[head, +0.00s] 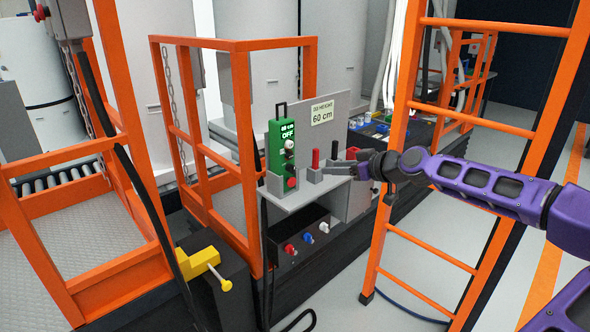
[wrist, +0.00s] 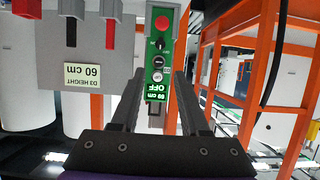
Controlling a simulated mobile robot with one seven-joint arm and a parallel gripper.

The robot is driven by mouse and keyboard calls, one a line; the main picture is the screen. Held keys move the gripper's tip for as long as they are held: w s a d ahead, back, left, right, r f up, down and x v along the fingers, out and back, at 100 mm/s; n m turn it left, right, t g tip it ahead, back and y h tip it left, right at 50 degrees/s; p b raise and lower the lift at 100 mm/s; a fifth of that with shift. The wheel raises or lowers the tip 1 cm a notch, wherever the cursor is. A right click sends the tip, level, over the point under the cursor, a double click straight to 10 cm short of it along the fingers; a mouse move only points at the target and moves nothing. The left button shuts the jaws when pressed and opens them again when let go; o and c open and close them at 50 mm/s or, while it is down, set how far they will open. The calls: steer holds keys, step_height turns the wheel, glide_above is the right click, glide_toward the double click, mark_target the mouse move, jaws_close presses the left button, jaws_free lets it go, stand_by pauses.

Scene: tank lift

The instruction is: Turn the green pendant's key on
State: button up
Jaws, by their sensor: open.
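The green pendant (head: 275,152) stands upright in a grey holder on a small shelf in the head view. Below the display are round pale controls, a dark knob and a red button (head: 291,183). In the wrist view the pendant (wrist: 150,92) appears upside down, with a black knob (wrist: 160,44) between the red button and two pale round controls. I cannot tell for certain which one is the key. My gripper (head: 328,170) is open and empty, right of the pendant and apart from it. In the wrist view the fingers (wrist: 159,72) frame the pendant.
A red lever (head: 315,159) and a black lever (head: 334,150) stand beside the pendant, before a sign (head: 322,112) reading 60 cm. A panel with coloured knobs (head: 307,238) is below. Orange rails (head: 245,150) stand left, an orange ladder (head: 395,150) right.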

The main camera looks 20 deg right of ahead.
mark_target(294, 169)
steer(key=x, duration=1.6)
steer(key=shift+w+a+f, duration=0.15)
steer(key=shift+w+f, duration=0.05)
jaws_close()
